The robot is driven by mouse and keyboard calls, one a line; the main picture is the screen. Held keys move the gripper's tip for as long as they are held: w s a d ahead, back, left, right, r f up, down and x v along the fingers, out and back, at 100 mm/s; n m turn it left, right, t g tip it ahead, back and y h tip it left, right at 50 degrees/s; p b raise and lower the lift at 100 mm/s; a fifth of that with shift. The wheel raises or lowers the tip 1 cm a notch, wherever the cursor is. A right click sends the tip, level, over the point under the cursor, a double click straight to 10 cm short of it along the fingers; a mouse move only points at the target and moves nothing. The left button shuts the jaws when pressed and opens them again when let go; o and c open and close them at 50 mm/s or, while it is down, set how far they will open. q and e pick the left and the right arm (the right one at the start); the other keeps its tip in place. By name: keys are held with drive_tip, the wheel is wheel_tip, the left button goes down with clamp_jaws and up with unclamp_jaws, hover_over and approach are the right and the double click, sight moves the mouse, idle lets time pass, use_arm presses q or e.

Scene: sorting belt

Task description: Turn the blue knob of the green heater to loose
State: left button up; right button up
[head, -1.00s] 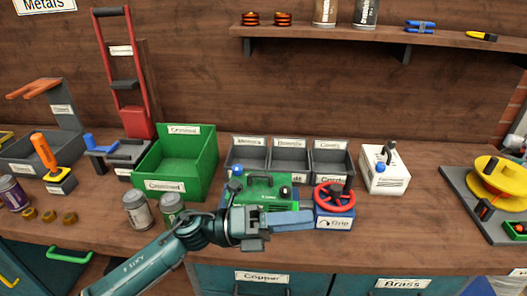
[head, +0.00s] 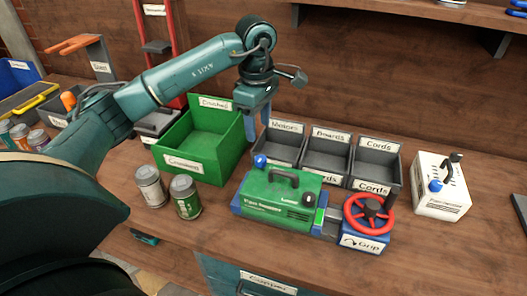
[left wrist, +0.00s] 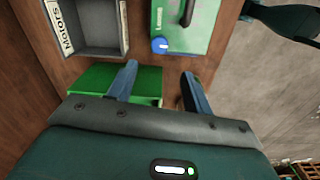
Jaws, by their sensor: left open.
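The green heater (head: 275,200) stands on the bench on a blue base, with a black handle on top. Its round blue knob (head: 260,161) is at the back left corner. In the left wrist view the blue knob (left wrist: 159,46) sits at the near end of the heater (left wrist: 190,32), close to a label reading "Loose". My left gripper (head: 258,122) is open and empty, fingers pointing down, above and behind the knob near the green crate. In the wrist view, the knob appears ahead of and between the gripper's blue fingers (left wrist: 160,88), apart from them. My right gripper is not in view.
The green crate (head: 185,165) is left of the heater. Grey bins (head: 325,165) stand behind it. A red handwheel (head: 370,213) on a blue "Grip" block is to its right. A white box (head: 440,190) is farther right. Cans (head: 185,197) stand at front left.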

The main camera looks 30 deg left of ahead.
sight(260, 158)
use_arm(q)
drive_tip(key=f, duration=0.6)
drive_tip(key=f+p, duration=0.1)
drive_tip(key=f, duration=0.3)
drive_tip(key=shift+w, duration=0.25)
drive_tip(key=c, duration=1)
